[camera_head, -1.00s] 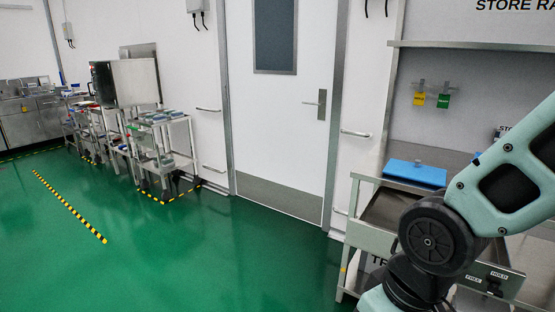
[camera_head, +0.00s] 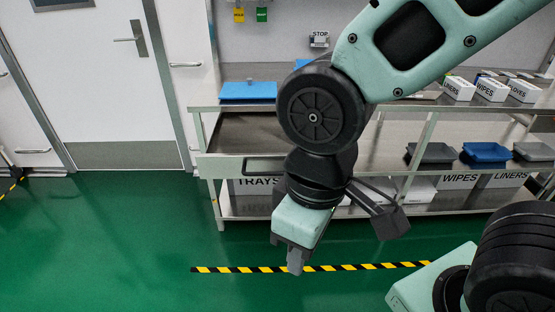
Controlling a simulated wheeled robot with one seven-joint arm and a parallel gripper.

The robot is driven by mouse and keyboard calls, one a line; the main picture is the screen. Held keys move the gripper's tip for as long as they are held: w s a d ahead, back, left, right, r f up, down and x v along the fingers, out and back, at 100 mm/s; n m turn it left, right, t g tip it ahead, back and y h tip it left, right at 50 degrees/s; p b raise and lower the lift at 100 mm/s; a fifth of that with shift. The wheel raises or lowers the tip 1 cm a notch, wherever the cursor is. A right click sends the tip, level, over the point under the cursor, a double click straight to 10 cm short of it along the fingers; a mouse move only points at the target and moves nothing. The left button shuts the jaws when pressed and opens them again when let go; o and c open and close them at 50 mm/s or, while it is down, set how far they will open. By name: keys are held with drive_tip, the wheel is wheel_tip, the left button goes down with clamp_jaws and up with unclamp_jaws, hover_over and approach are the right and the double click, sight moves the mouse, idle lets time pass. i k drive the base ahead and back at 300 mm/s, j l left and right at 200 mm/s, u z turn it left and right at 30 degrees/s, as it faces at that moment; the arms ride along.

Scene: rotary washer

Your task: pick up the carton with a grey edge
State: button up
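Several white cartons show in the head view. On the upper right are cartons marked WIPERS (camera_head: 459,88), WIPES (camera_head: 491,89) and GLOVES (camera_head: 525,91). On the low shelf are cartons marked TRAYS (camera_head: 254,187), WIPES (camera_head: 460,182) and LINERS (camera_head: 503,181). I cannot tell which one has a grey edge. My gripper (camera_head: 296,262) hangs in front of the rack, pointing down over the green floor, apart from the cartons. Its fingers are seen nearly edge-on, so their opening is unclear. My arm hides part of the rack.
A steel rack (camera_head: 233,148) stands along the wall. It bears a blue tray-like item (camera_head: 248,91) at left and grey (camera_head: 432,153) and blue (camera_head: 486,152) trays at right. Yellow-black tape (camera_head: 240,269) marks the floor. The green floor at left is clear.

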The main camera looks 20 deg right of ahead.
sight(523, 91)
drive_tip(key=z, duration=2)
drive_tip(key=i+l+u, duration=0.1)
drive_tip(key=i, duration=0.45)
drive_tip(key=i+l+u, duration=0.1)
drive_tip(key=i+l, duration=0.2)
drive_tip(key=i, duration=0.3)
drive_tip(key=i+l, duration=0.25)
drive_tip(key=i, duration=0.3)
drive_tip(key=i+l+u, duration=0.15)
drive_tip(key=i, duration=0.4)
drive_tip(key=i+l+u, duration=0.1)
drive_tip(key=i+l, duration=0.35)
drive_tip(key=i+l+u, duration=0.1)
drive_tip(key=i+l, duration=0.25)
drive_tip(key=i, duration=0.25)
